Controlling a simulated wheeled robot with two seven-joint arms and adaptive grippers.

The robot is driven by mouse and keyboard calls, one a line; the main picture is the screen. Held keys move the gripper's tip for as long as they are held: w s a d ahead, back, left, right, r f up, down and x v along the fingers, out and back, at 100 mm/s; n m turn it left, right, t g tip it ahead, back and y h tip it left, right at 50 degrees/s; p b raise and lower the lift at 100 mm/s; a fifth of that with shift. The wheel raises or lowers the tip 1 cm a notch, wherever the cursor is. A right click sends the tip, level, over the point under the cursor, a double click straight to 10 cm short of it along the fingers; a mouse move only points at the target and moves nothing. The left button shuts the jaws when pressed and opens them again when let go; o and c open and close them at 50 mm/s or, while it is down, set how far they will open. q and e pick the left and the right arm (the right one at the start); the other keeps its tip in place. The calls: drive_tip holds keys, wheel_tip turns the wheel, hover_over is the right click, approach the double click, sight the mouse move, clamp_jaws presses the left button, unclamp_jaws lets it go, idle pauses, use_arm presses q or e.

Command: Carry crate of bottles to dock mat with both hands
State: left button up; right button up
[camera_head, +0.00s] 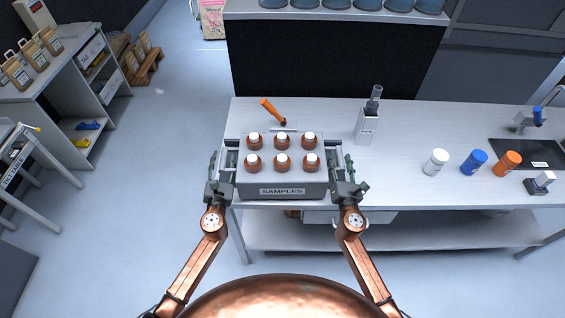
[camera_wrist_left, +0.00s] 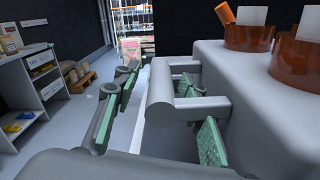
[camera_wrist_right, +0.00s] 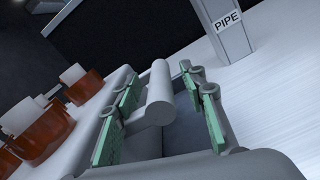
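The grey crate (camera_head: 262,180) labelled SAMPLES stands on the near left part of the pale workbench. It holds several brown bottles (camera_head: 282,160) with white caps, all upright. My left gripper (camera_head: 222,168) is at the crate's left side. In the left wrist view its green-padded fingers stand apart on either side of the handle bar (camera_wrist_left: 162,95). My right gripper (camera_head: 341,168) is at the right side. In the right wrist view its fingers straddle the other handle bar (camera_wrist_right: 160,92), with gaps visible. A dark mat (camera_head: 515,150) with a small white label lies at the bench's right end.
A grey PIPE holder (camera_head: 367,125) stands right of the crate. White (camera_head: 435,162), blue (camera_head: 473,162) and orange (camera_head: 506,164) jars stand between it and the mat. An orange-handled tool (camera_head: 270,108) lies behind the crate. Small devices (camera_head: 540,183) stand around the mat.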

use_arm(q)
drive_tip(key=shift+w, duration=0.2)
use_arm(e)
drive_tip(key=shift+w, duration=0.2)
use_arm(q)
drive_tip(key=shift+c, duration=0.6)
use_arm(e)
drive_tip(key=shift+c, duration=0.6)
use_arm(q)
clamp_jaws()
use_arm(e)
clamp_jaws()
use_arm(q)
drive_tip(key=shift+w+r, duration=0.1)
drive_tip(key=shift+r, duration=0.2)
use_arm(e)
drive_tip(key=shift+w+r, duration=0.1)
drive_tip(key=shift+r, duration=0.2)
